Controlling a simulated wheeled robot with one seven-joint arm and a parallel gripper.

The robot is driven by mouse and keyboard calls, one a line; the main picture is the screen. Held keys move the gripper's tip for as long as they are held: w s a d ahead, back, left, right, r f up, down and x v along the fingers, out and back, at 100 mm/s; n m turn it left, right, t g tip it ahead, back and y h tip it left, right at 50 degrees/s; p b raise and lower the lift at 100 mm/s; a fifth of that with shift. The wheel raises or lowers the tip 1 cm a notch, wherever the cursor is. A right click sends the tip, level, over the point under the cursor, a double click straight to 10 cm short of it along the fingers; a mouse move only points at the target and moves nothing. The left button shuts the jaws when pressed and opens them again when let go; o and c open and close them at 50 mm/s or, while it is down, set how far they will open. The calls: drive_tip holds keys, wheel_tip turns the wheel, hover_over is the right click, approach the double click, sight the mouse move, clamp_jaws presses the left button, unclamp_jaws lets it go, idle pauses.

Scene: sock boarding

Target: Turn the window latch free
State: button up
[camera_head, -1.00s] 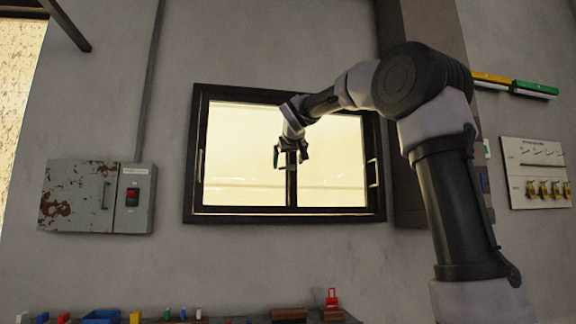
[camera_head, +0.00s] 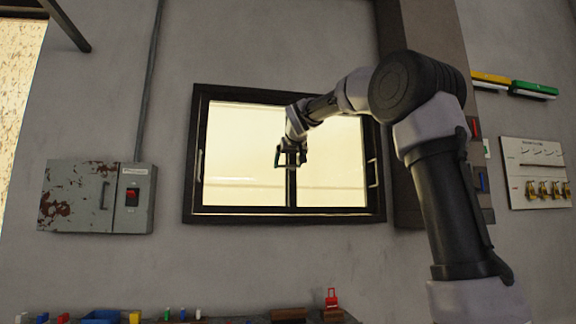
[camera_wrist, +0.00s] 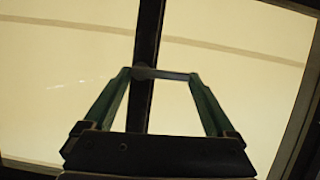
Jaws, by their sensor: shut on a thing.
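The window latch (camera_wrist: 168,75) is a short grey bar with a rounded pivot on the dark middle bar of the window (camera_head: 291,190). In the wrist view it lies nearly crosswise to that bar, reaching to the right. My gripper (camera_head: 290,163) is in front of the middle bar. In the wrist view its two green fingers (camera_wrist: 160,76) stand apart with the latch spanning between their tips, and they are shut on it. In the head view the latch is too small and covered to make out.
The black window frame (camera_head: 240,217) has a handle at each side. A grey rusty box (camera_head: 80,195) with a red switch (camera_head: 132,197) is on the wall at left. A panel with brass parts (camera_head: 540,175) is at right. Small coloured items stand along the bottom.

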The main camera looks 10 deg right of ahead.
drive_tip(key=shift+r+m, duration=0.1)
drive_tip(key=shift+m, duration=0.2)
drive_tip(key=o, duration=1)
drive_tip(key=shift+o, duration=0.2)
drive_tip(key=v, duration=1)
drive_tip(key=shift+s+d+r, duration=0.15)
drive_tip(key=shift+s+r, duration=0.05)
drive_tip(key=shift+s, duration=0.15)
